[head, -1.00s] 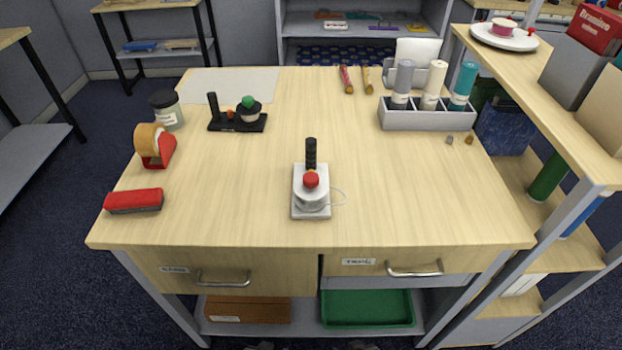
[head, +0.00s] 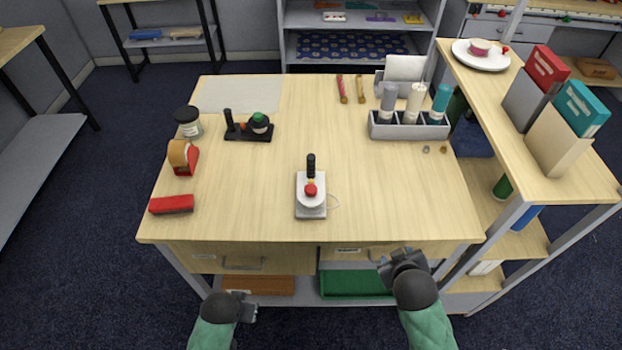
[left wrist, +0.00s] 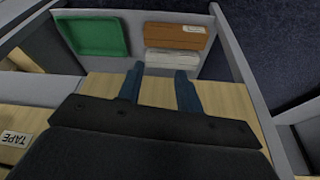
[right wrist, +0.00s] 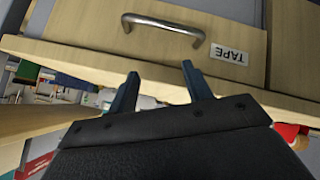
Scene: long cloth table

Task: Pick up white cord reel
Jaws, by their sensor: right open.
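The white cord reel (head: 311,201) sits on a pale base plate (head: 302,211) near the front middle of the table, with a red knob (head: 311,190) on top. A black upright handle (head: 311,163) stands behind the knob, and a thin pale cord loops out to the right. My left gripper (head: 250,308) is low in front of the table; its fingers (left wrist: 158,85) are apart and empty in the left wrist view. My right gripper (head: 390,258) is by the right drawer front, short of the reel; its fingers (right wrist: 160,90) are apart and empty.
The table (head: 400,200) is clear around the reel. A red stapler (head: 171,205), tape dispenser (head: 183,158), jar (head: 188,122) and black stand (head: 250,133) line the left. A bottle rack (head: 408,131) stands back right. A drawer handle (right wrist: 165,25) and tabletop edge are near my right gripper.

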